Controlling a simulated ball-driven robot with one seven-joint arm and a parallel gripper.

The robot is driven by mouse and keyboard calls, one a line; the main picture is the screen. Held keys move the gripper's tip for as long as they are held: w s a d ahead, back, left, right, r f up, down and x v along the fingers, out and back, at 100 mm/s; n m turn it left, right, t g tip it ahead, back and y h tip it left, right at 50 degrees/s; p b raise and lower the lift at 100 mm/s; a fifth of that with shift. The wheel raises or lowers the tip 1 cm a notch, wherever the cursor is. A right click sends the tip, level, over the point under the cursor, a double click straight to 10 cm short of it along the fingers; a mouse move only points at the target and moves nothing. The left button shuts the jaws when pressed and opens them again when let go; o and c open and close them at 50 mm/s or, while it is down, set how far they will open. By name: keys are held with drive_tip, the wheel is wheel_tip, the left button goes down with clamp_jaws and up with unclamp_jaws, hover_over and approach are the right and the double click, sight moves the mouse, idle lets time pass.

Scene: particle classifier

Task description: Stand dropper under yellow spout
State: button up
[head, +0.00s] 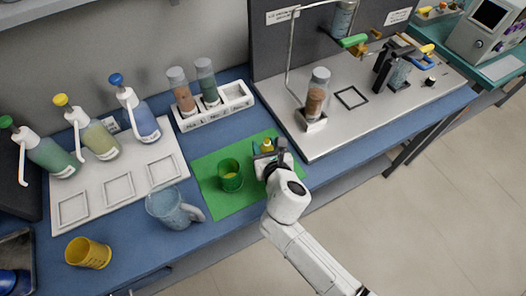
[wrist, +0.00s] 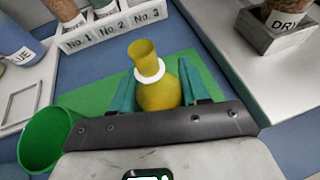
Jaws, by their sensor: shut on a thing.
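The dropper (wrist: 158,91), a yellow rounded body with a white ring and a flared yellow top, is between the teal fingers of my gripper (wrist: 160,84). My gripper is shut on it, over the right part of the green mat. In the head view the dropper (head: 267,144) is partly hidden by my gripper (head: 268,154). I cannot tell whether it touches the mat. A yellow-topped pump bottle (head: 97,138) with a white spout stands at the left between green- and blue-topped ones. A yellow spout or handle (head: 427,48) also shows at the far right.
A green cup (head: 230,176) stands on the green mat (head: 212,202), left of my gripper. A clear jug (head: 168,207) and a yellow cup (head: 88,252) are farther left. A white tube rack (head: 215,106) is behind. The left board (head: 88,202) has empty square outlines.

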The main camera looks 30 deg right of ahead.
sight(263, 146)
drive_tip(key=shift+w+d+f+b, duration=0.15)
drive_tip(key=shift+w+f+b, duration=0.2)
drive_tip(key=shift+w+f, duration=0.75)
drive_tip(key=shift+s+f+b, duration=0.15)
drive_tip(key=shift+f+b, duration=0.5)
drive_tip(key=shift+f, duration=0.85)
drive_tip(key=shift+f, duration=0.2)
drive_tip(key=o, duration=1)
